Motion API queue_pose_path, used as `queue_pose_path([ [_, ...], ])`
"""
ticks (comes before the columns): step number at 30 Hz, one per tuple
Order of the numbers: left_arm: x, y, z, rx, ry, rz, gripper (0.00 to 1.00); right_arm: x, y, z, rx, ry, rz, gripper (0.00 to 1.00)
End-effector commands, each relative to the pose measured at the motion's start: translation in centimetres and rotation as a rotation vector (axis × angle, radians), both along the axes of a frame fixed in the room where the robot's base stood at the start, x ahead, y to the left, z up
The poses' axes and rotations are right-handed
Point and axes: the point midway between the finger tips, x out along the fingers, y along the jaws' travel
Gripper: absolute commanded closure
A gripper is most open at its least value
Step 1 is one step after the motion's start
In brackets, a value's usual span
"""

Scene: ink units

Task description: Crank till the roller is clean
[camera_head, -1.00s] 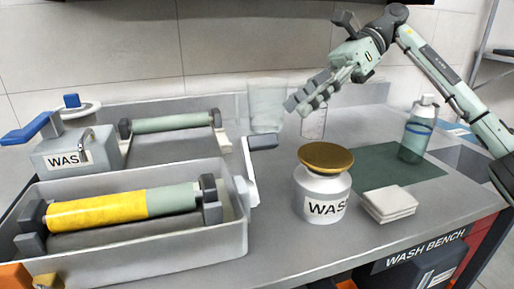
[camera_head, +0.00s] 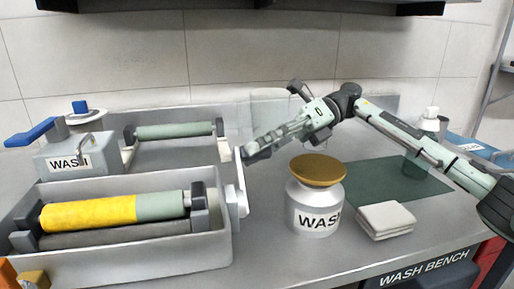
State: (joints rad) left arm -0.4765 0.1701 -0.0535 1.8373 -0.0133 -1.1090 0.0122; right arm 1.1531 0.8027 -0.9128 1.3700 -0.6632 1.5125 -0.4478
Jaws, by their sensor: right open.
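The roller in the front tray is yellow (camera_head: 88,214) over its left part and pale green (camera_head: 160,205) over its right part. The white crank arm (camera_head: 241,178) stands upright at the tray's right end. My right gripper (camera_head: 254,150) comes in from the right, with its fingers at the top of the crank. It is open. The crank's dark handle is mostly hidden by the fingers, and I cannot tell whether they touch it. My left gripper is not in view.
A grey tray (camera_head: 130,262) holds the roller. Behind it are a WASH box (camera_head: 78,160) with a blue lever (camera_head: 30,133) and a second pale green roller (camera_head: 175,131). A brass-topped WASH pot (camera_head: 315,212) stands just below my right forearm. Folded cloths (camera_head: 385,220) lie on the right.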

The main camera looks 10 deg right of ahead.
Motion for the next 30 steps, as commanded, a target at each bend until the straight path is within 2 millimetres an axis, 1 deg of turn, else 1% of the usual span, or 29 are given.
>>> queue_pose_path([
  [4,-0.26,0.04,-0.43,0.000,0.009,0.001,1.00,-0.07,0.30,-0.10,0.000,0.000,-0.001,0.57],
  [8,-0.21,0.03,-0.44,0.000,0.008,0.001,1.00,-0.06,0.28,-0.10,0.000,0.000,-0.001,0.57],
  [11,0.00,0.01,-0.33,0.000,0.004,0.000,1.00,-0.06,0.27,-0.09,0.000,-0.001,0.000,0.67],
  [19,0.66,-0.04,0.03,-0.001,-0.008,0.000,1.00,-0.06,0.24,-0.08,0.000,-0.001,0.000,1.00],
  [30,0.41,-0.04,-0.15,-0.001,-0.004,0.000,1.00,-0.07,0.23,-0.08,-0.001,-0.006,-0.001,1.00],
])
